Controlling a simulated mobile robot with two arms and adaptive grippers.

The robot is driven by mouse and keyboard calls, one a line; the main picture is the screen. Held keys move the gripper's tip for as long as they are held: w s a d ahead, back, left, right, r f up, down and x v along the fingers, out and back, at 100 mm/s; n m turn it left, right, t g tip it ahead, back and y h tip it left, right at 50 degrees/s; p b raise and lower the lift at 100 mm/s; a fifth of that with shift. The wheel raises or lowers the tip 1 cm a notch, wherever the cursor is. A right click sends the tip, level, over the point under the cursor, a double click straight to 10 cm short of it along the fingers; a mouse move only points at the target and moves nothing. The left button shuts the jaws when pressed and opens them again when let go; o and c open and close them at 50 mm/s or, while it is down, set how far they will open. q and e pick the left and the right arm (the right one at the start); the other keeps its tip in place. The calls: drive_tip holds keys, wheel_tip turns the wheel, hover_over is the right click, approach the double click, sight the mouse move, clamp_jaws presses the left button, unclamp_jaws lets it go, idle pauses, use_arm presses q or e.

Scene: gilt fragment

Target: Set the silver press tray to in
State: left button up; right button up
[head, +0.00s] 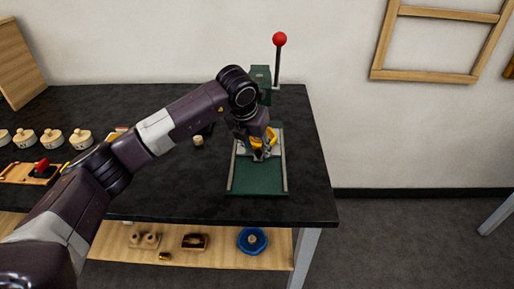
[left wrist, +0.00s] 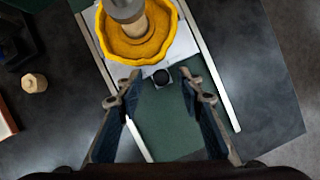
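The silver press tray (left wrist: 182,52) lies between two pale rails on the press's green base (head: 258,180). A yellow fluted dish (left wrist: 138,48) sits on the tray, with a grey and tan cylinder over its middle. A black knob (left wrist: 163,77) is at the tray's near edge. My left gripper (left wrist: 160,92) is open, its fingers apart on either side of the knob's line; I cannot tell if either touches it. In the head view my left gripper (head: 262,153) is over the base and hides much of the tray. My right gripper is not in view.
The green press column (head: 261,74) and its red-knobbed lever (head: 279,40) stand behind. A small wooden piece (head: 198,140) is left of the base. Several lidded pots (head: 52,138) stand at the left. A blue dish (head: 252,240) is on the lower shelf.

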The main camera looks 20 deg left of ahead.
use_arm(q)
drive_tip(key=v, duration=1.1)
drive_tip(key=shift+r, duration=0.15)
drive_tip(key=shift+s, duration=0.1)
